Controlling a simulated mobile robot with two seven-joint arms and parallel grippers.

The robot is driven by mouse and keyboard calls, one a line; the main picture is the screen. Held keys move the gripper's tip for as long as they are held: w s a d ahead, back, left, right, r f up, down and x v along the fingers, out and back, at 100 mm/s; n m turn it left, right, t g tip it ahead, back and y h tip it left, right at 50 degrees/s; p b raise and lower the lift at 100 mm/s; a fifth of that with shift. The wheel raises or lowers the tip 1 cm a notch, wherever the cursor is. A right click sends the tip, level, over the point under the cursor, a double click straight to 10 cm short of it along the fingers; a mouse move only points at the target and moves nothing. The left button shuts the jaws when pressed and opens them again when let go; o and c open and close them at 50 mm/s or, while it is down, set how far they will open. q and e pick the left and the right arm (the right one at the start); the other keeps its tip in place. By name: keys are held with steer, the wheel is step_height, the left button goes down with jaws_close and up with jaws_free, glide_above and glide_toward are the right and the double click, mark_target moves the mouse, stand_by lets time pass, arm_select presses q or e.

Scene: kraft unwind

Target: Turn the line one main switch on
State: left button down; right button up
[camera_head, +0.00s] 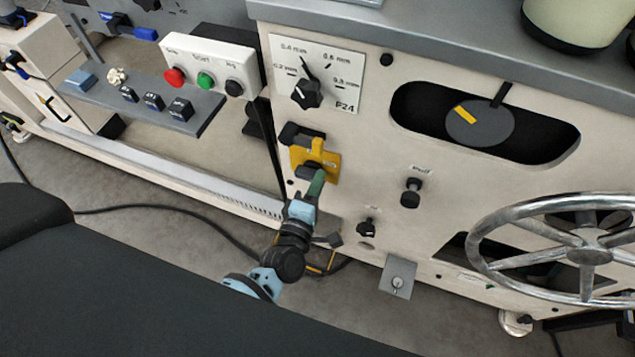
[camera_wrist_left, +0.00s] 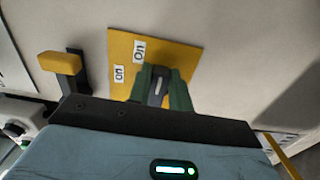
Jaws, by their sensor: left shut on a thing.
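The main switch is on a yellow plate (camera_head: 331,160) on the cream machine front. In the left wrist view the plate (camera_wrist_left: 122,48) carries two small white labels, one seeming to read ON; the other is too small to read surely. My left gripper (camera_head: 315,184) reaches up to the plate's lower edge from below. Its green fingers (camera_wrist_left: 163,88) are shut on the dark switch handle (camera_wrist_left: 157,72), which stands between them. The fingers hide part of the handle, so its exact angle is hard to tell. My right gripper is not in view.
A yellow-tipped lever (camera_wrist_left: 62,63) stands beside the plate. Above is a dial (camera_head: 306,94); to the left is a button box (camera_head: 205,66). Black knobs (camera_head: 411,193) and a metal handwheel (camera_head: 560,250) lie to the right. A cable (camera_head: 150,208) crosses the floor.

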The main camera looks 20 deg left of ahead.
arm_select(q)
steer(key=c, duration=1.3)
jaws_free()
steer(key=s, duration=0.7)
steer(key=shift+s+a+p, duration=0.15)
steer(key=shift+s+p, duration=0.15)
steer(key=shift+s, duration=0.1)
